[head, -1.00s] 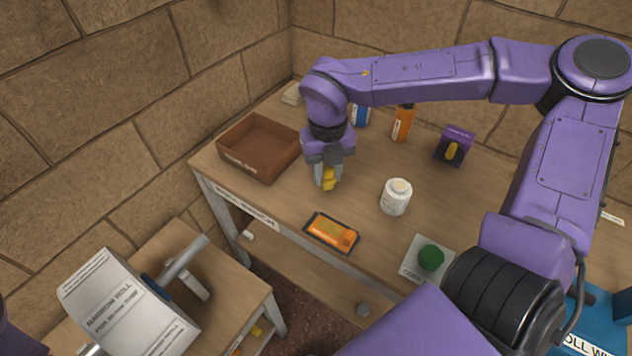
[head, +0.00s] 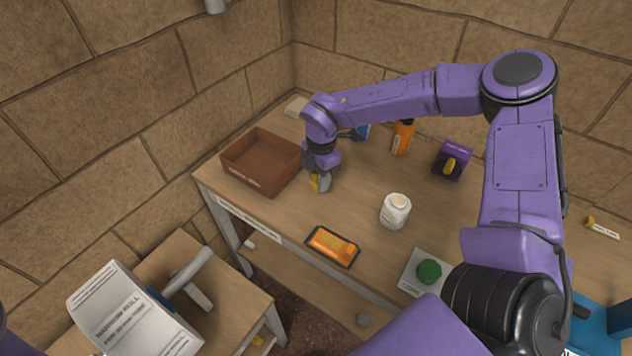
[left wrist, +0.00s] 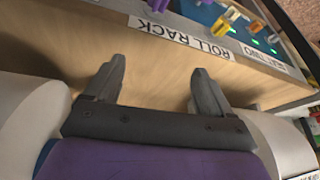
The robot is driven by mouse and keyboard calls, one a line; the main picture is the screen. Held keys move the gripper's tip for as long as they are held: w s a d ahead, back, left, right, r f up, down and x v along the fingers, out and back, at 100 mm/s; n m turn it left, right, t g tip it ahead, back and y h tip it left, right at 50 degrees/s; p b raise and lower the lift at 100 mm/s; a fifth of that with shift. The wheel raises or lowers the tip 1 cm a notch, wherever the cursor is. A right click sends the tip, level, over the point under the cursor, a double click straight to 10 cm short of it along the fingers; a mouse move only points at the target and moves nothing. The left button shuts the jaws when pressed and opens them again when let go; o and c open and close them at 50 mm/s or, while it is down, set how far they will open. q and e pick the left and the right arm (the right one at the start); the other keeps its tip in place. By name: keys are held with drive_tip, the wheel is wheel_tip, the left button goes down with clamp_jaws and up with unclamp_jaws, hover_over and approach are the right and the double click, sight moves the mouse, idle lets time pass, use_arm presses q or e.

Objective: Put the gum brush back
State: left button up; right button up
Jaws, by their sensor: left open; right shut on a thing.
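My right gripper (head: 321,184) is shut on a small yellow thing (head: 314,182), low over the table just right of the brown open tray (head: 262,160). The fingers hide most of the yellow thing, so I cannot tell whether it is the gum brush or whether it touches the table. No readable label marks a gum brush.
On the table are an orange block in a dark holder (head: 332,246), a white jar (head: 395,211), a green knob on a card (head: 429,271), an orange bottle (head: 403,138) and a purple box (head: 452,160). Bare table surrounds the jar.

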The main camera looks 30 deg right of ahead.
sight(316, 186)
drive_tip(key=f, duration=0.1)
drive_tip(key=w+f, duration=0.1)
drive_tip(key=f, duration=0.1)
drive_tip(key=w+f, duration=0.1)
drive_tip(key=shift+d+f+p, duration=0.3)
drive_tip(key=shift+f+p, duration=0.05)
drive_tip(key=shift+p, duration=0.05)
drive_tip(key=shift+f, duration=0.45)
drive_tip(key=shift+f+b, duration=0.2)
drive_tip(key=shift+b, duration=0.1)
drive_tip(key=o, duration=0.9)
drive_tip(key=shift+o, duration=0.2)
drive_tip(key=shift+r, duration=0.15)
